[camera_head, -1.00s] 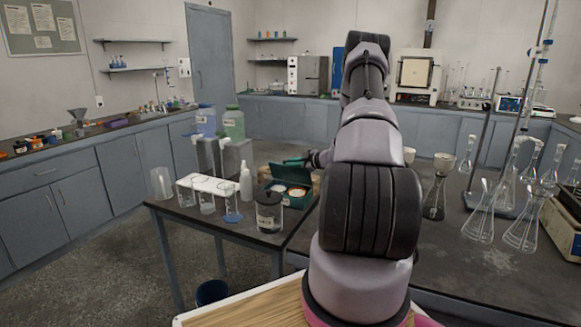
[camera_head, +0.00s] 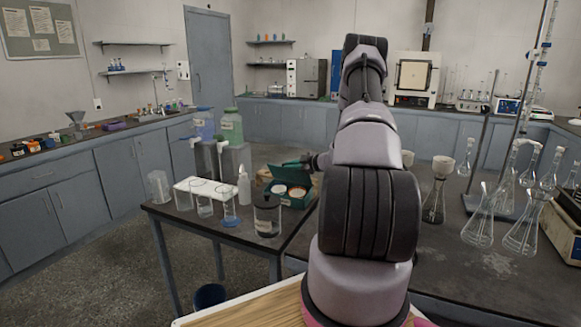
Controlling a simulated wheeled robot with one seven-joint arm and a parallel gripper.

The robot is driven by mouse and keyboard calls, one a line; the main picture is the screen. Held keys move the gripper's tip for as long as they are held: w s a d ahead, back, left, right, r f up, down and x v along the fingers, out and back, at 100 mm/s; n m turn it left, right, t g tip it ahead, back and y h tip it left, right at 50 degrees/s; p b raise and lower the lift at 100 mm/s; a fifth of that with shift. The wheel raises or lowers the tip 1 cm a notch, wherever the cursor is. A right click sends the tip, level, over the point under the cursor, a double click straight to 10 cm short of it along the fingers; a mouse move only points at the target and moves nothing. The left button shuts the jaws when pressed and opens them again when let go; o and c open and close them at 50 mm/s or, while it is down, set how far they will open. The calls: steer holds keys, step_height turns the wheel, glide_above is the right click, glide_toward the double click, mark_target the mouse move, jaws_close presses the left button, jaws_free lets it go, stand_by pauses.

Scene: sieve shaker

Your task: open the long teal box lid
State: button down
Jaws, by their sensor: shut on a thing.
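The long teal box (camera_head: 290,199) sits near the back of the small dark table. Its lid (camera_head: 288,173) is raised and tilted back, and round pale items show inside. My gripper (camera_head: 298,163) is at the lid's upper edge, shut on the lid. The fingertips are small and partly hidden at this distance. My arm covers the area to the right of the box.
A dark-lidded jar (camera_head: 267,216) stands in front of the box. Glass flasks (camera_head: 480,222) crowd the right bench.

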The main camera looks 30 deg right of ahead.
stand_by(0.3)
steer(key=c, duration=1)
jaws_free()
steer(key=v, duration=1.2)
steer(key=shift+d+r, duration=0.15)
steer(key=shift+d, duration=0.05)
steer(key=shift+s, duration=0.15)
steer(key=v, duration=1)
steer(key=shift+s+d, duration=0.2)
steer(key=shift+s, duration=0.1)
steer(key=shift+r, duration=0.1)
